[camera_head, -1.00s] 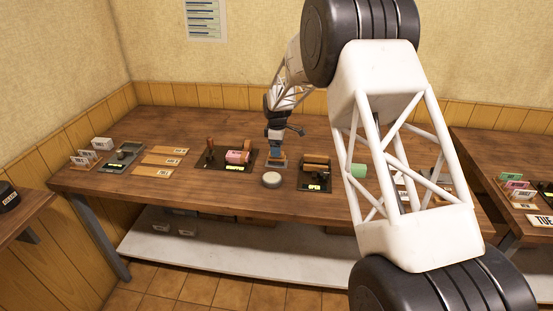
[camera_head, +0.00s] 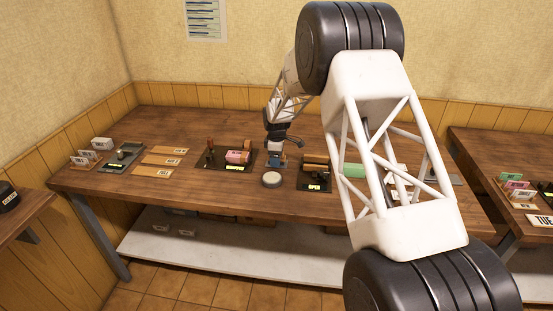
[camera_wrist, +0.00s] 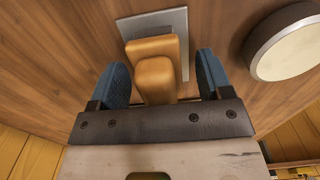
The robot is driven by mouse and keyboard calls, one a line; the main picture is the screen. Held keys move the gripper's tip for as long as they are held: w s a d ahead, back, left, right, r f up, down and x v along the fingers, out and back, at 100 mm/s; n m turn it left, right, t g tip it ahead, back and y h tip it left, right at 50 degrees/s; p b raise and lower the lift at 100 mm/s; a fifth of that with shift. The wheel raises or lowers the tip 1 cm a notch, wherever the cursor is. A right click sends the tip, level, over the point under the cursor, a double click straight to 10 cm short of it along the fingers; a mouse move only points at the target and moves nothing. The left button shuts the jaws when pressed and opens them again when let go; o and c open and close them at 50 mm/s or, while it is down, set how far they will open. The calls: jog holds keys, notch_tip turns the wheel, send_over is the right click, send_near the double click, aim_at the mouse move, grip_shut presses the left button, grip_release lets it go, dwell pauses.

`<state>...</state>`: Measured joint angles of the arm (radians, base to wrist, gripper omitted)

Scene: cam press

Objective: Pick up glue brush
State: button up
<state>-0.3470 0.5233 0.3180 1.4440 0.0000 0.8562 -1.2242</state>
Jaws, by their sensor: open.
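An orange-brown wooden block-like piece (camera_wrist: 155,72), which appears to be the glue brush's handle, stands on a flat grey plate (camera_wrist: 172,22) in the wrist view. My gripper (camera_wrist: 160,68) is open, with one blue finger on each side of this piece and a gap showing on both sides. The brush's bristles are not visible. In the head view my gripper (camera_head: 278,157) is low over the table, behind the round pot (camera_head: 272,180), and it hides most of the brush.
The round pot with pale contents also shows at right in the wrist view (camera_wrist: 288,45). On the wooden table (camera_head: 110,180), a dark tray with a pink block (camera_head: 238,157) lies left, and another dark tray (camera_head: 314,185) lies right. My arm covers the table's right part.

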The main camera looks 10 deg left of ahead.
dwell(0.4)
jog(key=c, duration=1)
jog(key=shift+c, duration=0.2)
jog(key=shift+r, duration=0.1)
jog(key=shift+r, duration=0.75)
notch_tip(320, 180, up, 2)
jog(key=shift+r, duration=0.1)
jog(key=s+d, duration=0.1)
jog(key=s, duration=0.4)
jog(key=s+d, duration=0.2)
jog(key=s, duration=0.3)
jog(key=s+d+r, duration=0.1)
jog(key=s+d, duration=0.1)
jog(key=s, duration=0.3)
jog(key=shift+d+r, duration=0.1)
jog(key=shift+d, duration=0.05)
